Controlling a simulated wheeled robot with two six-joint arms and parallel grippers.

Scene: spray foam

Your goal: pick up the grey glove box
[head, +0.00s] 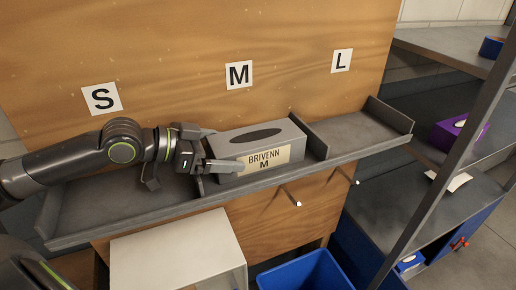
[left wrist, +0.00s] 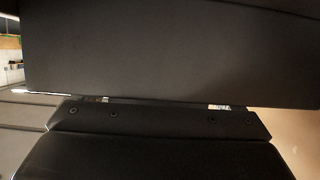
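The grey glove box (head: 283,134) sits in the middle compartment of the grey shelf tray (head: 130,218), below the "M" sign. It has a dark oval opening on top and a tan front label reading "BRIVENN M". My left gripper (head: 222,150) is at the box's left end, its fingers spread apart. One finger lies in front of the front face, the other at the far side, partly hidden. I cannot tell whether they press on the box. Dark grey surfaces fill most of the left wrist view. My right gripper is not in view.
Low dividers split the tray; the left and right compartments look empty. A wooden board with "S" (head: 101,99), "M" (head: 239,75) and "L" (head: 342,61) signs stands behind. A white box (head: 178,250) and a blue bin (head: 305,272) are below. A metal rack post (head: 455,150) stands right.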

